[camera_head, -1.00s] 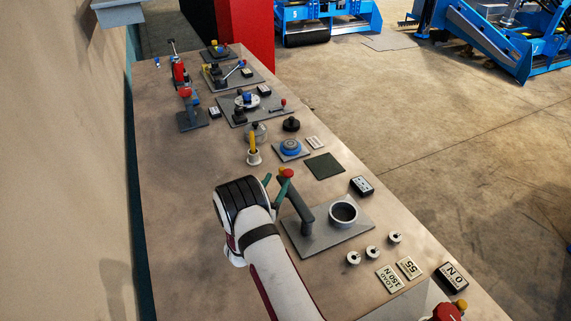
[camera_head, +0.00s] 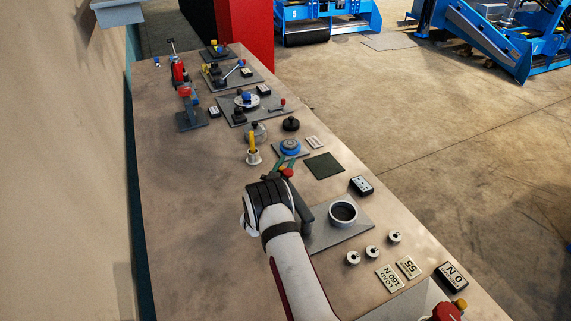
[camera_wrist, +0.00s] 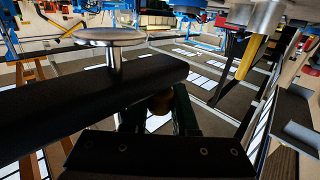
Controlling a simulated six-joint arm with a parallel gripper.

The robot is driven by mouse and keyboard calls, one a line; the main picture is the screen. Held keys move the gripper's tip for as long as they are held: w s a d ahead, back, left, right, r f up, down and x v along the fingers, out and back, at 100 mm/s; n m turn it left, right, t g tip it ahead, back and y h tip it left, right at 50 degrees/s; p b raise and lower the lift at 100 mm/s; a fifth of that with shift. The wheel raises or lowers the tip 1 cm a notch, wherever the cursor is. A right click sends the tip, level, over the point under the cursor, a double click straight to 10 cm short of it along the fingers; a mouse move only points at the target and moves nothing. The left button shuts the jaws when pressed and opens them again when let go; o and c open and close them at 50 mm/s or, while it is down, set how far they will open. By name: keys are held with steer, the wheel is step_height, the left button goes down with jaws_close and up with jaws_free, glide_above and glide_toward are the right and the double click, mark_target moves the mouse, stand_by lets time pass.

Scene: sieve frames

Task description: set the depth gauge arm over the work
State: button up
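The depth gauge arm (camera_head: 304,207) is a dark grey bar with a red knob (camera_head: 287,172) at its far end, above a grey base plate (camera_head: 335,238). The work, a pale ring with a dark bore (camera_head: 343,212), sits on the plate to the right of the bar, which is not over it. My gripper (camera_head: 284,165), with green fingers, is at the knob; my wrist hides part of the bar. In the wrist view a dark bar (camera_wrist: 85,105) with a silver disc (camera_wrist: 109,37) crosses in front, and the fingers (camera_wrist: 160,112) stand apart with a rounded knob between them; contact is unclear.
A black box (camera_head: 361,186), small weights (camera_head: 372,252) and label plates (camera_head: 390,278) are right and near. The left bench is clear.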

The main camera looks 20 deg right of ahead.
jaws_close()
stand_by(1.0)
